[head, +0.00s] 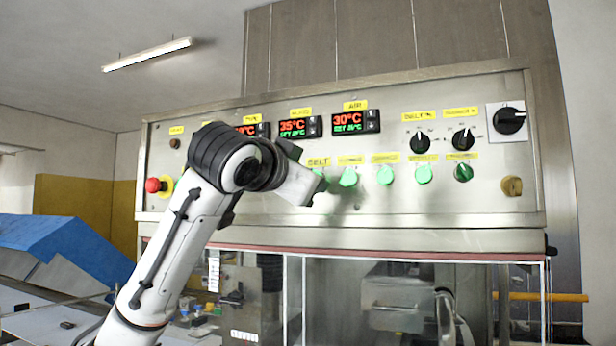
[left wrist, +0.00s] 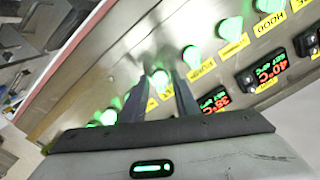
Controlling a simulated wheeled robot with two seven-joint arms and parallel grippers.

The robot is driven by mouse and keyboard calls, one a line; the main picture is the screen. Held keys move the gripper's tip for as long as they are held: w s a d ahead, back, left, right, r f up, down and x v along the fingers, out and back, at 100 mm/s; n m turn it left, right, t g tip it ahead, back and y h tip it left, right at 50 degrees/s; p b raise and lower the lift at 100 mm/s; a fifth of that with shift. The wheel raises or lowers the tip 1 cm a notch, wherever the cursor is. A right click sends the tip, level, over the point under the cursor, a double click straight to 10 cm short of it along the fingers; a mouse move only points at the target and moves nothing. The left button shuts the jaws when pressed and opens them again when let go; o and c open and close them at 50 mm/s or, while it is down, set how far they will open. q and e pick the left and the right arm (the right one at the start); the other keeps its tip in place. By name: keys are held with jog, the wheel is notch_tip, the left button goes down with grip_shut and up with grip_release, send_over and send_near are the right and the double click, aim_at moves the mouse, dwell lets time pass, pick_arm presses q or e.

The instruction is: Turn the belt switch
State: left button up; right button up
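The control panel (head: 250,203) carries a row of green switches. A yellow BELT label (head: 318,161) sits above the belt switch, which is mostly hidden by my left gripper (head: 318,188) in the head view. My left gripper also shows in the left wrist view (left wrist: 161,78), with its two dark fingers apart. A lit green switch (left wrist: 160,80) shows between the fingertips, with its yellow label (left wrist: 152,104) nearby. I cannot tell whether the fingers touch it. My right gripper is not in view.
More green switches (head: 386,175) stand to the right, close to the fingers. Black rotary knobs (head: 419,141), a larger rotary switch (head: 509,120) and temperature displays (head: 356,122) sit above. A red emergency button (head: 153,185) is at the left. Clear guard panes (head: 335,300) lie below.

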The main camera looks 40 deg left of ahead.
pick_arm(q)
jog(key=shift+c, duration=0.4)
grip_shut()
jog(key=shift+d+n+b, duration=0.2)
jog(key=shift+n+b, duration=1.2)
jog(key=shift+n, duration=4.7)
